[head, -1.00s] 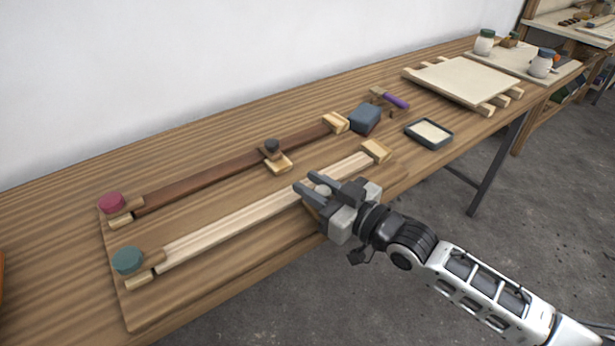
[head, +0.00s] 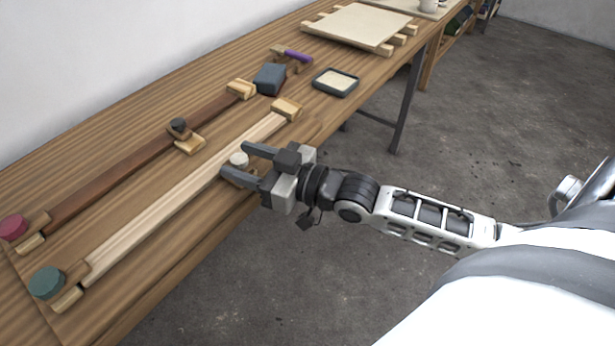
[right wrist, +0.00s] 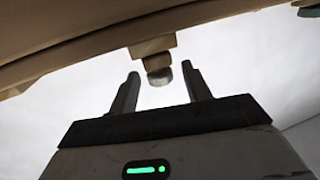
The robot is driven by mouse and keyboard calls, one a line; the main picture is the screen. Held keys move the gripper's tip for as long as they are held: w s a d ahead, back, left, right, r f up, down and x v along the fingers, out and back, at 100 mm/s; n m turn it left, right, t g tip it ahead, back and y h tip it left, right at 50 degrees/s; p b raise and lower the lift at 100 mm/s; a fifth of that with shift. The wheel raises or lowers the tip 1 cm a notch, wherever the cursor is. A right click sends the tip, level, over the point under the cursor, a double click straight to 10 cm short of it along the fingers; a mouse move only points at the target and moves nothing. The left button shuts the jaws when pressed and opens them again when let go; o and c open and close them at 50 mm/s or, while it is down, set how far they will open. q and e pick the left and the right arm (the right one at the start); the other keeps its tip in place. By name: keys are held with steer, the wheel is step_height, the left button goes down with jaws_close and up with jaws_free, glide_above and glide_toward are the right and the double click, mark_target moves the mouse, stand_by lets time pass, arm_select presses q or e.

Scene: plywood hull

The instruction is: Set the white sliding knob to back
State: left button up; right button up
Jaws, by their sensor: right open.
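The white sliding knob (head: 238,159) is a small round pale cap on the pale wooden rail (head: 165,205), nearer the rail's far end than its end by the green disc. My right gripper (head: 235,160) is open, reaching in from the right, with one fingertip on either side of the knob. In the right wrist view, the knob (right wrist: 160,77) shows between the tips of the open fingers (right wrist: 161,80), with gaps at both sides. The lower finger hides part of the rail and the knob's base in the head view. My left gripper is not in view.
A dark brown rail with a dark knob (head: 178,125) runs parallel behind. A green disc (head: 47,282) and a red disc (head: 13,227) mark the near ends. A blue-grey block (head: 270,79) and a shallow tray (head: 336,82) stand beyond the far ends.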

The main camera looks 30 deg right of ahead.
steer(key=v, duration=1.2)
steer(key=shift+s, duration=0.25)
steer(key=shift+f, duration=0.1)
steer(key=s+a+f+m+g+h, duration=0.2)
steer(key=a+f+h, duration=0.1)
steer(key=f, duration=0.5)
steer(key=s+a+f+m+g+h, duration=0.2)
steer(key=a+f, duration=0.3)
steer(key=f, duration=0.4)
steer(key=shift+s+h, duration=0.25)
steer(key=shift+h, duration=0.55)
